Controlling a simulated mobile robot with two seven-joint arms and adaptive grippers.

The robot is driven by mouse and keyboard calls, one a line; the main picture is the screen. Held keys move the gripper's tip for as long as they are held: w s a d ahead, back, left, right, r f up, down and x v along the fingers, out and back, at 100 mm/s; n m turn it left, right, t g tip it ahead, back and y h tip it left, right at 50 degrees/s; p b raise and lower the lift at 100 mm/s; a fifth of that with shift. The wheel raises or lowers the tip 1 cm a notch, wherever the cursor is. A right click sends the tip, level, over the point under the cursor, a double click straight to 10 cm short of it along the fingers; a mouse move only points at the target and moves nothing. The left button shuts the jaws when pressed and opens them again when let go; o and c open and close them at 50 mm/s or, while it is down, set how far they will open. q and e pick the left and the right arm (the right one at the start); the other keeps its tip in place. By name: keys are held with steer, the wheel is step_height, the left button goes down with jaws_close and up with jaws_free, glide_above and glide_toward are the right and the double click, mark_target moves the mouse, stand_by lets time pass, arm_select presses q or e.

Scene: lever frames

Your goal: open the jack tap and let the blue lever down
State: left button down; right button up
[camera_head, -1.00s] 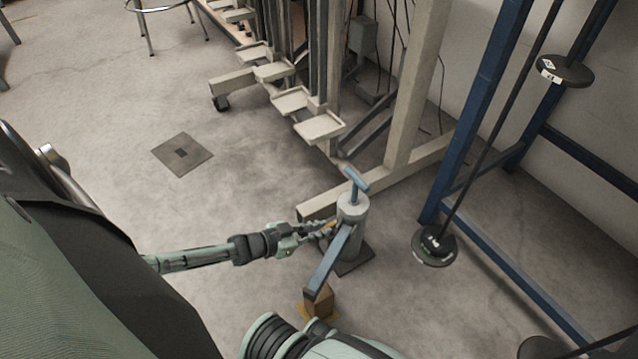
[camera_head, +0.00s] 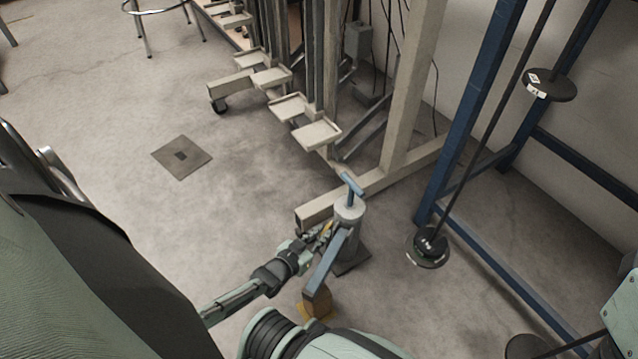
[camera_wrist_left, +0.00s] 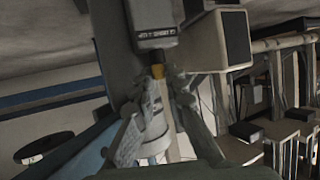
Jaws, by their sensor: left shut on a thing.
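The jack (camera_head: 347,240) is a grey upright cylinder with a blue T-handle (camera_head: 351,184) on top. The blue lever (camera_head: 328,262) slopes from the jack down toward the front left. Its low end lies over a wooden block (camera_head: 322,305); I cannot tell whether they touch. The small yellow tap (camera_head: 328,229) is on the jack's left side. My left gripper (camera_head: 321,237) is shut on it. The wrist view shows the tap (camera_wrist_left: 157,71) between the fingertips of my left gripper (camera_wrist_left: 157,82), partly covered. My right gripper is out of view.
A blue frame (camera_head: 466,130) with round black weights (camera_head: 428,247) stands to the right. A beige rack (camera_head: 410,90) with a low foot bar and pale trays (camera_head: 316,133) stands behind the jack. The floor to the left is mostly clear around a flat square plate (camera_head: 182,156).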

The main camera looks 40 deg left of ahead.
arm_select(q)
steer(key=shift+w+r, duration=0.15)
steer(key=c, duration=1.6)
jaws_free()
steer(key=shift+o, duration=0.2)
steer(key=v, duration=1.2)
